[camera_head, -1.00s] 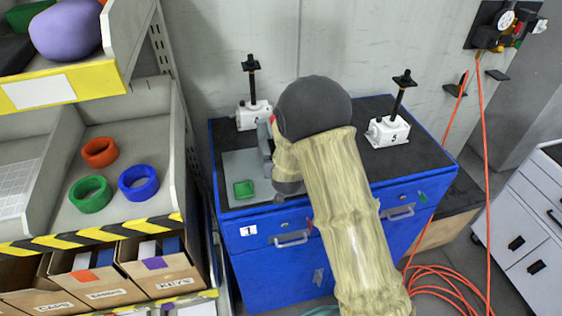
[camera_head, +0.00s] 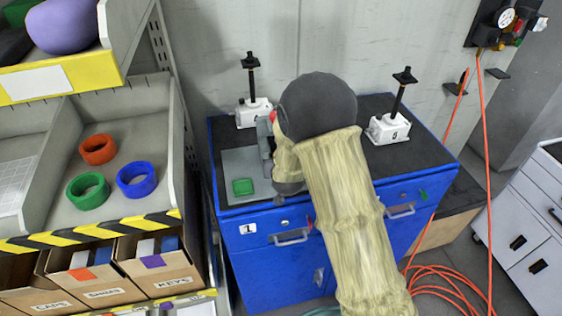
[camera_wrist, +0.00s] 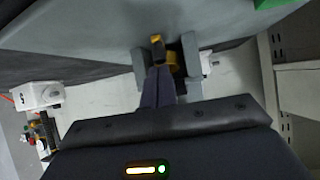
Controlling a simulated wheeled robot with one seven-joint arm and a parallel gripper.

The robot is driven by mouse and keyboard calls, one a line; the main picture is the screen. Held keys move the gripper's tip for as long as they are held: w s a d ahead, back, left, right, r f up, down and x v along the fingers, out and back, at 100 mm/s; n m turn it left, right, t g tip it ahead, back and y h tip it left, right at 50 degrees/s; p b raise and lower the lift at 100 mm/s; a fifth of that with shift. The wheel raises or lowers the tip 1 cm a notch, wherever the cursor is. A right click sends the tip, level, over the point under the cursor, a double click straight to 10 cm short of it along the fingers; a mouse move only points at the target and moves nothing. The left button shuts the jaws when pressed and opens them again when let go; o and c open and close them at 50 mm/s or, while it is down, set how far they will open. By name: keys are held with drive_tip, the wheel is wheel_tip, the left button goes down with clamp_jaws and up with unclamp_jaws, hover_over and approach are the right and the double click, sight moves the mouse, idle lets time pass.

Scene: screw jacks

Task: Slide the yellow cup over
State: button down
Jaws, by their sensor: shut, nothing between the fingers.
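My gripper (camera_wrist: 160,86) is shut, its dark fingers together in the wrist view. Just beyond the fingertips is a small yellow part (camera_wrist: 172,62), partly covered by a dark piece; it may be the yellow cup, but its shape is not clear. Grey blocks flank it on the left (camera_wrist: 140,66) and right (camera_wrist: 190,60). I cannot tell whether the fingers touch the yellow part. In the head view my arm hides the gripper tips and the yellow part. A grey plate (camera_head: 236,164) with a green square (camera_head: 242,187) lies on the cabinet's left side.
The blue cabinet (camera_head: 270,262) has a dark top. A white screw jack stands at the back left (camera_head: 252,112) and another at the right (camera_head: 388,129). A shelf with rings (camera_head: 98,149) stands left. An orange hose (camera_head: 484,180) hangs at the right.

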drive_tip(key=shift+s+r+p, duration=0.15)
drive_tip(key=shift+s+p, duration=0.05)
drive_tip(key=shift+p, duration=0.15)
drive_tip(key=shift+w, duration=0.15)
drive_tip(key=shift+r, duration=0.15)
drive_tip(key=shift+r, duration=0.1)
drive_tip(key=shift+r, duration=0.25)
drive_tip(key=shift+s+f, duration=0.15)
drive_tip(key=shift+s, duration=0.05)
drive_tip(key=s+d+b, duration=0.1)
drive_tip(key=s+b, duration=0.3)
drive_tip(key=s, duration=0.7)
drive_tip(key=shift+s+d, duration=0.2)
drive_tip(key=shift+s, duration=0.05)
